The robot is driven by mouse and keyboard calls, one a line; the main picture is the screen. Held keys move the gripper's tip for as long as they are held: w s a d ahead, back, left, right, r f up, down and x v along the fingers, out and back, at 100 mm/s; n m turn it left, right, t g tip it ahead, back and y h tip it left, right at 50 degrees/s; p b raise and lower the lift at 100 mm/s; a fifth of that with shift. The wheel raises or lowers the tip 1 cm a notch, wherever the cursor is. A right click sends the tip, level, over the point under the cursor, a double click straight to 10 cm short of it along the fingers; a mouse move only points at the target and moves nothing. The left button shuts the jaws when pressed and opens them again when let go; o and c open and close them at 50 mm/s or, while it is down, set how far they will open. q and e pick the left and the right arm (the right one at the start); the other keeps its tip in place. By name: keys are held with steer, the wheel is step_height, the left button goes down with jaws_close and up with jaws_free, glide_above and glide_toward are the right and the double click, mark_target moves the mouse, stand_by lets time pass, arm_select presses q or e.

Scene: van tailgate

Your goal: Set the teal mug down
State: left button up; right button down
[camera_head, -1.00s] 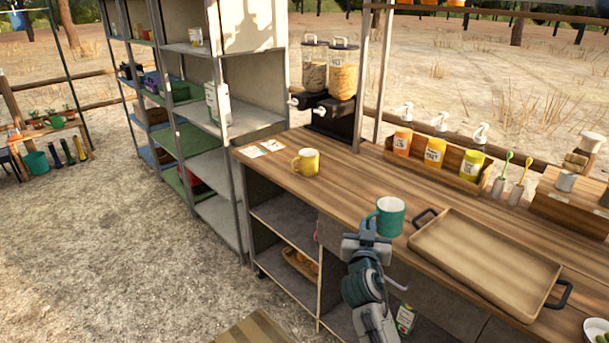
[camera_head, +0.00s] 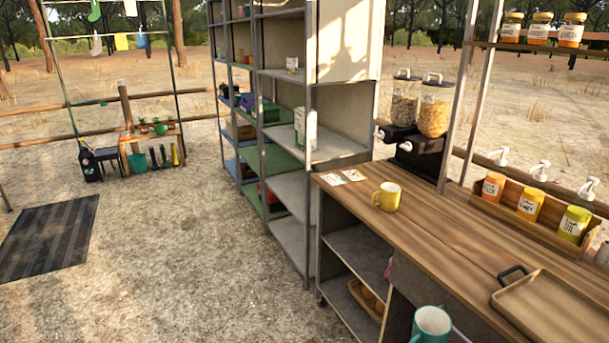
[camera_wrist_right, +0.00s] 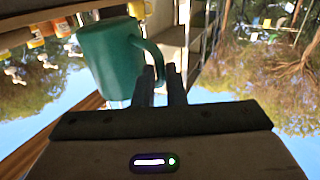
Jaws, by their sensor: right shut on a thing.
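The teal mug (camera_head: 432,325) is at the bottom edge of the head view, roughly upright with its opening up. It overlaps the counter's front side in the picture, and its lower part is cut off. The right wrist view shows the mug (camera_wrist_right: 108,62) with its handle at the jaws of my right gripper (camera_wrist_right: 160,80), which is shut on the handle. My right gripper is out of the head view. My left gripper is in neither view. The wooden counter (camera_head: 440,235) stands at the right.
A yellow mug (camera_head: 387,196) and paper cards stand on the counter's left end. A wooden tray (camera_head: 560,310) lies at the right, with a jar rack (camera_head: 530,215) behind it. Shelves (camera_head: 290,190) stand left of the counter. Open ground with a dark mat (camera_head: 48,237) is at left.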

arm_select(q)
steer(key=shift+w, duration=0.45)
arm_select(e)
steer(key=s, duration=0.1)
steer(key=s+r, duration=0.1)
steer(key=shift+s+a, duration=0.2)
steer(key=shift+s, duration=0.1)
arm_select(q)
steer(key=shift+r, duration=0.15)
arm_select(e)
steer(key=shift+w, duration=0.1)
